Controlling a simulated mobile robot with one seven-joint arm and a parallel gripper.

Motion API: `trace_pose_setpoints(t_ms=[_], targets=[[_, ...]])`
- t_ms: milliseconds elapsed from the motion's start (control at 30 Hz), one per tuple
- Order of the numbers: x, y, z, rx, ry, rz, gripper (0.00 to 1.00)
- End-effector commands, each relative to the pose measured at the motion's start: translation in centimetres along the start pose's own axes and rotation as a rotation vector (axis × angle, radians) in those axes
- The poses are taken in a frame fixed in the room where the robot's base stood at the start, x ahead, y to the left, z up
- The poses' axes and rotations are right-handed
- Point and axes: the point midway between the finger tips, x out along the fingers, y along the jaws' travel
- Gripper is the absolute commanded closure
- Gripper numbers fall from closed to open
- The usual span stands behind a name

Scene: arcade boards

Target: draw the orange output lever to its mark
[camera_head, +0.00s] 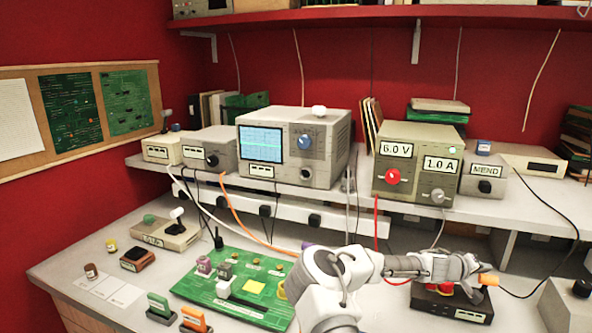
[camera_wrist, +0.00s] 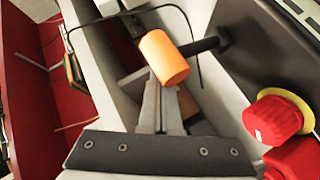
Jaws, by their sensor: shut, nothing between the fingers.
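The orange output lever's knob (camera_head: 488,279) shows at the right of my gripper (camera_head: 474,266) in the head view, by the black box (camera_head: 452,304). In the wrist view the lever is an orange cylinder (camera_wrist: 165,58) on a dark rod running right to a dark panel. My gripper's fingers (camera_wrist: 159,95) are shut and empty, just below the knob in that picture. The knob overlaps the fingertips; I cannot tell whether they touch. My arm hides part of the box. The lever's mark cannot be made out.
A red button (camera_wrist: 272,120) with a yellow ring is close on the right in the wrist view. A green circuit board (camera_head: 235,290) lies left of my arm. A power supply (camera_head: 416,165) stands on the shelf behind. A grey box (camera_head: 566,305) is at the right edge.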

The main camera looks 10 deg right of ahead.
Motion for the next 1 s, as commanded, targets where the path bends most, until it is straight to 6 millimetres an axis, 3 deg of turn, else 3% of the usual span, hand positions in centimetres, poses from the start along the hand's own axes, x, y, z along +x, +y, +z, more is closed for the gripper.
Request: trace_pose_setpoints(t_ms=[300,1000], targets=[[-0.7,0.1,0.9,0.081,0.068,0.066,1.00],[0.6,-0.1,-0.7,0.086,0.066,0.061,1.00]])
